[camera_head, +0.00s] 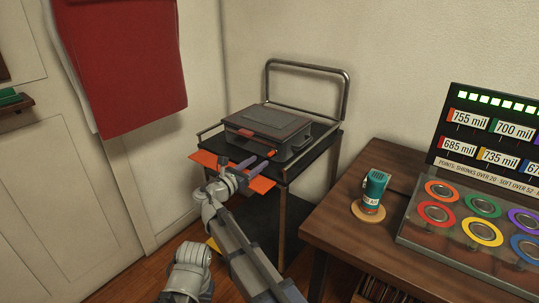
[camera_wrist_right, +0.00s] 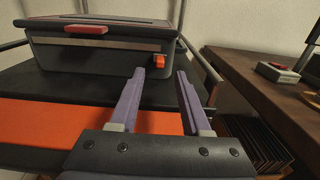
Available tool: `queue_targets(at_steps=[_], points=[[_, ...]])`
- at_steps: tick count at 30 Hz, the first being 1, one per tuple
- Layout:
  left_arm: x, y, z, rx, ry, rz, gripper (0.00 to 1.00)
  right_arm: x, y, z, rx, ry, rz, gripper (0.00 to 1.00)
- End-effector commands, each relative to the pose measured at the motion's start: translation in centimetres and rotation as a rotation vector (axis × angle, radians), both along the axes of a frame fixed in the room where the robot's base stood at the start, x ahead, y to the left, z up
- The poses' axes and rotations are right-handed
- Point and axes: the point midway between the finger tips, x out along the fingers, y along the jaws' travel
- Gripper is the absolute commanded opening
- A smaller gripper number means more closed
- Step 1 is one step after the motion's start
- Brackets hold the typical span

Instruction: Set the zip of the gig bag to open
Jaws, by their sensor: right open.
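The gig bag (camera_head: 265,128) is a dark grey, box-shaped case lying flat and closed on a black cart; it also shows in the right wrist view (camera_wrist_right: 100,52). A pale zip line (camera_wrist_right: 95,42) runs along its front. The orange zip pull (camera_wrist_right: 160,62) sits at the right end of that line. My right gripper (camera_head: 262,160) has purple fingers, open and empty, pointing at the bag's front. In the right wrist view the fingertips (camera_wrist_right: 161,72) lie either side of the pull in the picture; I see no contact. My left gripper is not in view.
An orange panel (camera_wrist_right: 60,125) runs along the cart's front. The cart has a metal rail (camera_head: 345,95) behind. A wooden table (camera_head: 335,205) stands close on the right, with a teal device (camera_head: 373,190) and a button console (camera_head: 450,240). A red cloth (camera_head: 120,60) hangs at left.

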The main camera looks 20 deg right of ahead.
Motion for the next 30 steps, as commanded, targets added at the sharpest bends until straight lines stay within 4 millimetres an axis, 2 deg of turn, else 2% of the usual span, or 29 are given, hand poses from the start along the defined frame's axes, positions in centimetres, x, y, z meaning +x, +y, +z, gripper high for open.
queue_targets(at_steps=[6,12,25,30], points=[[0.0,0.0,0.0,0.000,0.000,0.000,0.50,2.3,-2.8,0.0,0.001,0.000,-0.003,0.47],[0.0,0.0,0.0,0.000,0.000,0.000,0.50,3.7,-4.6,0.0,0.001,0.000,-0.002,0.47],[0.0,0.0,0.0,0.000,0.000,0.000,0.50,4.1,-5.3,0.0,0.001,0.000,0.000,0.47],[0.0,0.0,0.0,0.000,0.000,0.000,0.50,4.1,-5.3,0.0,0.001,0.000,0.000,0.28]])
